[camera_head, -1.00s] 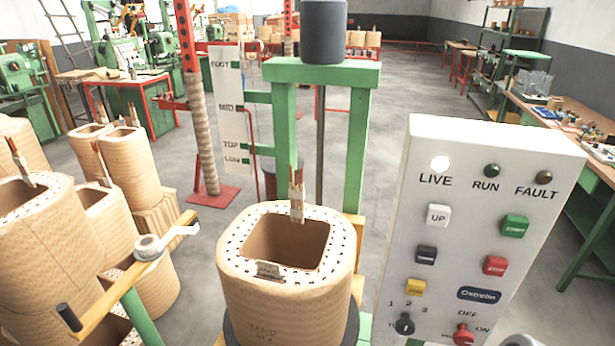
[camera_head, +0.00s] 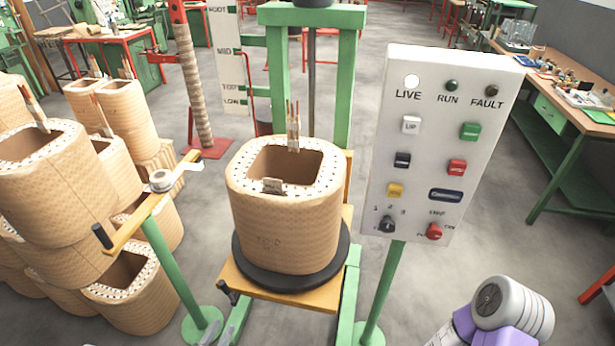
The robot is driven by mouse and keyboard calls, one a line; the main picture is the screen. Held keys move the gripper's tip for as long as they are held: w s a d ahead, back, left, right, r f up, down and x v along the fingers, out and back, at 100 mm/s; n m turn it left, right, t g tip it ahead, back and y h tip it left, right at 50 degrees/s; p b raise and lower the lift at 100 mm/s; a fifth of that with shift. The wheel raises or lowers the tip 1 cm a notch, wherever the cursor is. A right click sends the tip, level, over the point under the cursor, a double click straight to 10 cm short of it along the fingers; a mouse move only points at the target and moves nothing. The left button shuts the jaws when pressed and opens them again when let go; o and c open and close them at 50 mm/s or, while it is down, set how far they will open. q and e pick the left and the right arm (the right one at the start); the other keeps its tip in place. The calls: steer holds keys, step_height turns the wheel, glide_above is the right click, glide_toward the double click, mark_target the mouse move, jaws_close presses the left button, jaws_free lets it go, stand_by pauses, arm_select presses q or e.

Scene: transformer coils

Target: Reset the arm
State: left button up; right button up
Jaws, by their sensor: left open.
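My left gripper (camera_head: 217,335) shows only as two small grey fingertips at the bottom edge, left of centre. They are apart, with nothing seen between them, in front of the foot of a green post. The rest of that arm is out of the picture. A grey and purple link of my right arm (camera_head: 510,308) shows at the bottom right; its gripper is not in view.
A paper-wrapped coil (camera_head: 285,235) stands on a black turntable (camera_head: 292,278) under a green press frame. A white control panel (camera_head: 440,140) stands right of it, LIVE lamp lit.

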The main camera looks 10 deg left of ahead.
arm_select(q)
steer(key=w+d+f+g+p, duration=0.2)
steer(key=w+d+g, duration=0.1)
steer(key=d+g, duration=0.8)
steer(key=s+d+r+n+g+p, duration=0.1)
steer(key=s+d+r+g, duration=0.1)
steer(key=s+d, duration=0.4)
steer(key=s+d+r+n+g+p, duration=0.1)
steer(key=s+d+r+g, duration=0.1)
steer(key=s+d+g, duration=0.3)
steer(key=s, duration=0.4)
steer(key=shift+d+r+g, duration=0.3)
steer(key=shift+d+r, duration=0.05)
steer(key=shift+d, duration=0.05)
arm_select(e)
steer(key=r, duration=0.4)
steer(key=shift+s+r, duration=0.2)
steer(key=shift+r, duration=0.05)
